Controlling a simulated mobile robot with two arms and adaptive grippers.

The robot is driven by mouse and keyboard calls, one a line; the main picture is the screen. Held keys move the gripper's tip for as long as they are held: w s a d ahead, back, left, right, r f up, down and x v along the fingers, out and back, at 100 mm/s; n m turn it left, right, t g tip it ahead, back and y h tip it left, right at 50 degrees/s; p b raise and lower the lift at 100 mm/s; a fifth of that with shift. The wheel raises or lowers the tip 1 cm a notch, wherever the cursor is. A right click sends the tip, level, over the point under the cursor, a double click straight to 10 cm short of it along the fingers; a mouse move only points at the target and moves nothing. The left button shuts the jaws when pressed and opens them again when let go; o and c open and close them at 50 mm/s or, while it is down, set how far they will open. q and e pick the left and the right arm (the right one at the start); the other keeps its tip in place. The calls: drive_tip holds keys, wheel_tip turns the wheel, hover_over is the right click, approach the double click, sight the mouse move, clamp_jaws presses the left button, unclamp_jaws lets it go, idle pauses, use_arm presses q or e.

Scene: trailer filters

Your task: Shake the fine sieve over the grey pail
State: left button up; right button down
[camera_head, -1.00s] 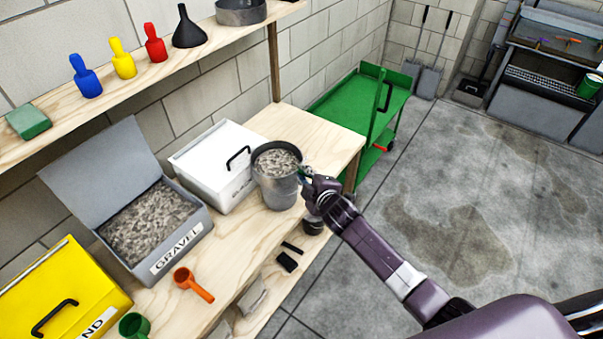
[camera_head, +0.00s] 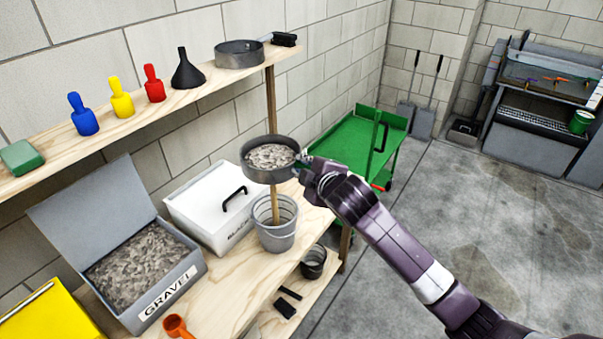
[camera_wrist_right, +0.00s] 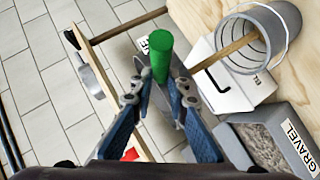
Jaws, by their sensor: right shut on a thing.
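The sieve (camera_head: 258,172), a round dark grey pan full of grey-brown gravelly material, is held roughly level above the grey pail (camera_head: 278,236). My right gripper (camera_head: 304,172) is shut on the sieve's handle at its right side. In the right wrist view a green handle (camera_wrist_right: 161,58) sits between the fingers, and the pail (camera_wrist_right: 278,35) is at upper right. My left gripper is not in view.
A white lidded box (camera_head: 205,222) and an open gravel bin (camera_head: 190,274) stand left of the pail. A green cart (camera_head: 345,143) stands behind.

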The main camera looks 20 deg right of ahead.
wheel_tip(320, 180, down, 15)
drive_tip(key=b, duration=0.2)
drive_tip(key=shift+s+r+b, duration=0.2)
drive_tip(key=shift+b, duration=0.15)
idle(1.9)
drive_tip(key=shift+r, duration=0.15)
idle(0.3)
